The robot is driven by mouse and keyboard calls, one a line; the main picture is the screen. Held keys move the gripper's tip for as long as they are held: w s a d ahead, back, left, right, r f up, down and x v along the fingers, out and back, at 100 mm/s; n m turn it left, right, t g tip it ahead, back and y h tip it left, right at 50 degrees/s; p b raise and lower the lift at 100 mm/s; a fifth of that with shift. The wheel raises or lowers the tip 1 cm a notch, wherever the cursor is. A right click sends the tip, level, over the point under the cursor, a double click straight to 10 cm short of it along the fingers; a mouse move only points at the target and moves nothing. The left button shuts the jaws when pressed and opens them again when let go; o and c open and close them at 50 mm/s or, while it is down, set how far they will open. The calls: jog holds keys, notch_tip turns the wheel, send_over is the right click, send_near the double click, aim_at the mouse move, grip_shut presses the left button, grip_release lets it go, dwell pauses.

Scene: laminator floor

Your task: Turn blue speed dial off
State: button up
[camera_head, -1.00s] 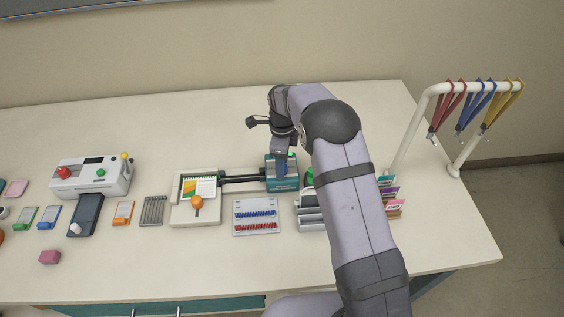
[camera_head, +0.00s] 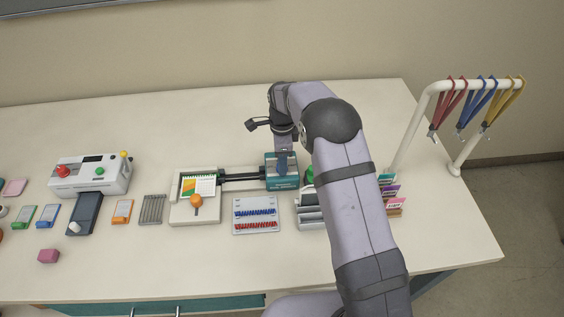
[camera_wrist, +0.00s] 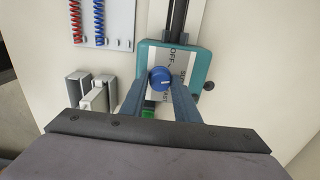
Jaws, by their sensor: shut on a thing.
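The blue speed dial (camera_wrist: 160,78) is a round knob with a pale pointer line on its face, on the teal machine housing (camera_wrist: 202,65) in the wrist view. The word OFF is printed beside it, above in that view. My gripper (camera_wrist: 160,90) has a finger on each side of the dial and is shut on it. A green button (camera_wrist: 148,108) lies just below the dial, partly hidden by the fingers. In the head view my gripper (camera_head: 281,165) is lowered over the teal housing (camera_head: 283,185) and hides the dial.
A cream bed with a small orange ball knob (camera_head: 197,201) joins the housing by dark rails (camera_head: 240,177). A coil rack (camera_head: 256,216) is in front. Grey holders (camera_wrist: 92,92) stand close to the gripper. A white lanyard stand (camera_head: 425,105) is at right.

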jog(key=n, duration=0.4)
jog(key=shift+n+b, duration=0.3)
jog(key=shift+r+n, duration=0.1)
jog(key=shift+n, duration=2.2)
jog(key=o, duration=1)
jog(key=shift+o, duration=0.2)
jog(key=shift+r+b, duration=1.4)
jog(key=shift+r, duration=2.25)
